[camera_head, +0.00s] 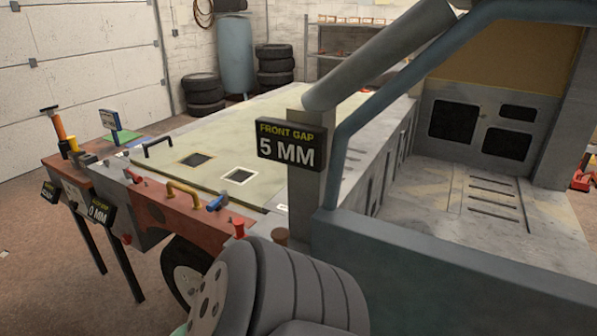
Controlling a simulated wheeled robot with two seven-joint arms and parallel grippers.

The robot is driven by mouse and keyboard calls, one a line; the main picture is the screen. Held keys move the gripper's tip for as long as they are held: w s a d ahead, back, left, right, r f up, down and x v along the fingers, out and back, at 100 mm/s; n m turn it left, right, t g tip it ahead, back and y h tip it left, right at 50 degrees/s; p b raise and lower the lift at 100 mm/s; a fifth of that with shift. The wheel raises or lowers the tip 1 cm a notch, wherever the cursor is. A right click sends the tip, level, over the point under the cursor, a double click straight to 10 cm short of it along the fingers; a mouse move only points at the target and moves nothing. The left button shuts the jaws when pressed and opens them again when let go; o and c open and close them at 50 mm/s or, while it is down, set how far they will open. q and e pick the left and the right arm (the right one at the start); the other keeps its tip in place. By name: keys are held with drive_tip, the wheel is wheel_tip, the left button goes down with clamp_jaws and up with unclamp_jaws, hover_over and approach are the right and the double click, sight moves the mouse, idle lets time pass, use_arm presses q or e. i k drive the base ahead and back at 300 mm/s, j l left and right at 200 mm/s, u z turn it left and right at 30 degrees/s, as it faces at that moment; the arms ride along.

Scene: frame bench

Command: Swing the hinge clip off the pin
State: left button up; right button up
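Neither of my grippers is in view. I cannot tell for sure which part is the hinge clip or which is the pin. A small blue clip-like part (217,202) sits on the red front rail (155,208), towards its right end. A small red knob-like part (238,227) stands to the right of it, and the two look apart. A yellow handle (184,190) is to the left of the blue part. At this size I cannot tell whether any part is hinged or latched.
A sign (290,149) reads "FRONT GAP 5 MM"; a lower sign (99,211) reads 0 MM. A pale flat panel (225,150) lies behind the rail. A big grey ribbed round body (300,290) fills the lower middle. A blue tube frame (355,140) stands right.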

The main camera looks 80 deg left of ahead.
sight(238, 223)
drive_tip(key=k+l+u, duration=0.1)
drive_tip(key=u, duration=2.6)
drive_tip(key=k+j+z, duration=0.1)
drive_tip(key=j, duration=0.2)
drive_tip(key=k, duration=0.05)
